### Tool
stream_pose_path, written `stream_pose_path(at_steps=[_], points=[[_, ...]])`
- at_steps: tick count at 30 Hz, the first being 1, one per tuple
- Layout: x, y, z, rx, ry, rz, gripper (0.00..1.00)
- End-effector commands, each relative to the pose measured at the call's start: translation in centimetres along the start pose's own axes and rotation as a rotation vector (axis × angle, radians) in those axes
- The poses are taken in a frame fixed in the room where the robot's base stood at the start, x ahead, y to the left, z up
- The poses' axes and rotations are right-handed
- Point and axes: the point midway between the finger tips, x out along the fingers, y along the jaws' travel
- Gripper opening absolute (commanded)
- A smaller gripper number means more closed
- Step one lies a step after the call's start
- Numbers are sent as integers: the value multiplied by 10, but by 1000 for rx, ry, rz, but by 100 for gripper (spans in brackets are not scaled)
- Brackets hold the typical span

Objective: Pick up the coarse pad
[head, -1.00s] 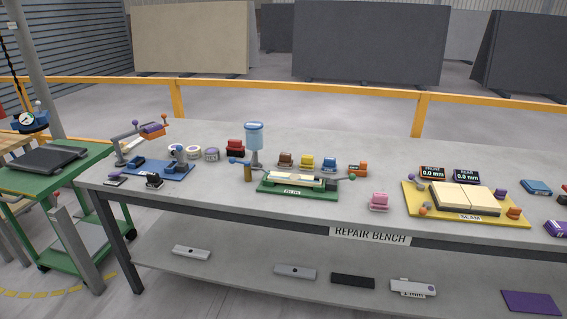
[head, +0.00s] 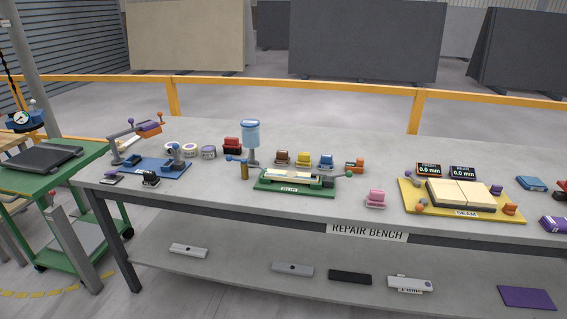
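Several small coloured blocks on pale bases stand on the grey bench: a red one (head: 232,145), a brown one (head: 283,157), a yellow one (head: 303,159), a blue one (head: 326,161), an orange one (head: 355,165) and a pink one (head: 375,198). I cannot tell which of them, if any, is the coarse pad; no readable label marks it. My gripper is not in view.
The repair bench (head: 220,215) holds a blue fixture (head: 150,168), a green fixture (head: 290,190) beside a blue-topped dispenser (head: 250,134), and a yellow seam board (head: 413,208). White rolls (head: 189,150) stand at the left. A green cart (head: 65,172) is left of the bench.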

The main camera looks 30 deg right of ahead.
Motion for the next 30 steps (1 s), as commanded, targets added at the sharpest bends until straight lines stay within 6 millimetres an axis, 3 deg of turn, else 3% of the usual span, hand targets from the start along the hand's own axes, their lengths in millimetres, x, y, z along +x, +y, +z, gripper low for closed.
stream_pose_path(at_steps=[10,30], points=[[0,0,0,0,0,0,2],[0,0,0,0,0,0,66]])
